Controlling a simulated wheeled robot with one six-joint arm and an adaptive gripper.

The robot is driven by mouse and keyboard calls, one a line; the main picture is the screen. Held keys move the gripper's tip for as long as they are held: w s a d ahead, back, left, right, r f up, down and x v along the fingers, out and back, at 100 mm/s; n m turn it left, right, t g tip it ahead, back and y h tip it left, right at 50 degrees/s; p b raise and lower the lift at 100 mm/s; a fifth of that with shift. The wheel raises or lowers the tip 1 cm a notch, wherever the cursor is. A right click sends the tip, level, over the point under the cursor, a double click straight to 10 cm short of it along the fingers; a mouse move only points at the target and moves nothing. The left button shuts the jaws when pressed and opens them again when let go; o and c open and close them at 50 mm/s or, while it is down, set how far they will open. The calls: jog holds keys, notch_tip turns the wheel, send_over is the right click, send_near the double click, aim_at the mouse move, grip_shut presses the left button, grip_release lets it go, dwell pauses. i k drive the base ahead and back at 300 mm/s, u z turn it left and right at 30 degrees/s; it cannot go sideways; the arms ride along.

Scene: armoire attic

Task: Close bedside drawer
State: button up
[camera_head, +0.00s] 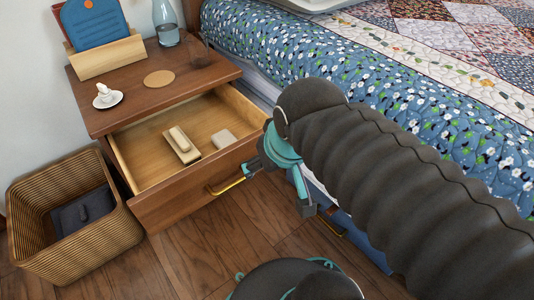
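The bedside table (140,80) is brown wood and stands against the bed. Its drawer (148,168) is pulled well out, so its pale inside shows. The drawer front has a gold handle (228,187). A beige block-like item (181,145) and a smaller beige item (223,138) lie in the drawer. My gripper (253,166) is at the right end of the drawer front, close to the handle. I cannot tell whether it touches the front. My arm hides part of the gripper, and its finger opening is unclear.
A wicker basket (100,242) with a dark item inside stands left of the drawer. The bed (390,100) fills the right side. A blue glass vase (166,25), letter holder (106,56), coaster (159,78) and small saucer (108,100) are on the tabletop. Wooden floor (190,245) lies in front.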

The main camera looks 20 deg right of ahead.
aim_at(166, 192)
jog(key=z, duration=0.95)
jog(key=k, duration=0.8)
jog(key=u, duration=1.4)
